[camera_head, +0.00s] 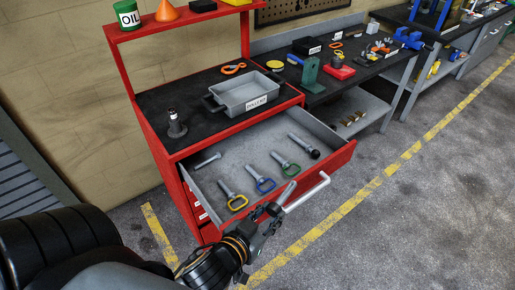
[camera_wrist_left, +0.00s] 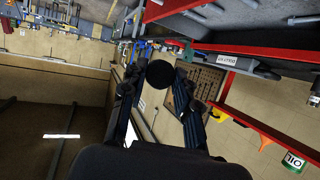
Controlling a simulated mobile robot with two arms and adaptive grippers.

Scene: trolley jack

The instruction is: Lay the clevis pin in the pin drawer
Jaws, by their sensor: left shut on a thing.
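My left gripper (camera_head: 273,212) is at the front of the open pin drawer (camera_head: 340,160), near its front wall and handle. It is shut on what looks like the clevis pin (camera_head: 287,193). A grey shaft slants up and right from the fingers in the head view. In the left wrist view a round black end (camera_wrist_left: 160,74) sits between the fingers, and the rest of the pin is hidden behind it. My right gripper is not in view.
A black-headed pin (camera_head: 304,146) lies at the drawer's right and a small plain pin (camera_head: 207,160) at its back left. A grey tray (camera_head: 245,93) and a dark upright part (camera_head: 176,124) stand on the cabinet top. The handle (camera_head: 310,190) sticks out in front.

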